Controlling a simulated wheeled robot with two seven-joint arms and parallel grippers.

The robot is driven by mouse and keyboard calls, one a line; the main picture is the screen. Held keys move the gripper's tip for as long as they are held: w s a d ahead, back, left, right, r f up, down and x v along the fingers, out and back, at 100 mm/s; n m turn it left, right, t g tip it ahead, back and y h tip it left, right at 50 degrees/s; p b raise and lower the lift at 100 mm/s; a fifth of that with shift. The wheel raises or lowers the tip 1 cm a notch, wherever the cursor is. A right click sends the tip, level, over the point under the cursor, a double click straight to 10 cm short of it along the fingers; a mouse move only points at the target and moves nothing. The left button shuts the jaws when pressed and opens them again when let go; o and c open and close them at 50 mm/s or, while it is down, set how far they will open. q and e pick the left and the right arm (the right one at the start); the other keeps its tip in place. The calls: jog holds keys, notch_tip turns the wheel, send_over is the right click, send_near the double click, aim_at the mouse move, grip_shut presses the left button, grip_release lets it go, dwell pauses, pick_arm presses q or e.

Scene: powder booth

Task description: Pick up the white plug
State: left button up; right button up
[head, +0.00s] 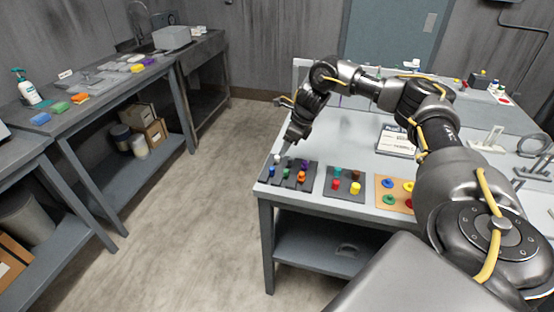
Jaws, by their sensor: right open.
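A small white plug (277,158) stands at the back left corner of a dark tray (278,181) on the light table. Blue, green, orange and purple plugs stand in the same tray. My right gripper (286,150) is open and points down just above and beside the white plug, at its right. The fingertips are small and dark here, and I cannot tell whether they touch the plug. My left gripper is not in view.
A second dark tray (345,193) with red, yellow, teal and brown plugs is to the right, then an orange board (384,207) with coloured pieces. The left bench (100,98) holds a spray bottle (28,90) and cloths.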

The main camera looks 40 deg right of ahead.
aim_at(277, 156)
jog(key=shift+a+f, duration=0.1)
jog(key=shift+f, duration=0.05)
jog(key=p+x, duration=0.1)
jog(key=x, duration=0.1)
jog(key=p+x, duration=0.1)
jog(key=x, duration=0.2)
jog(key=shift+w+a, duration=0.1)
jog(key=shift+w, duration=0.15)
grip_shut()
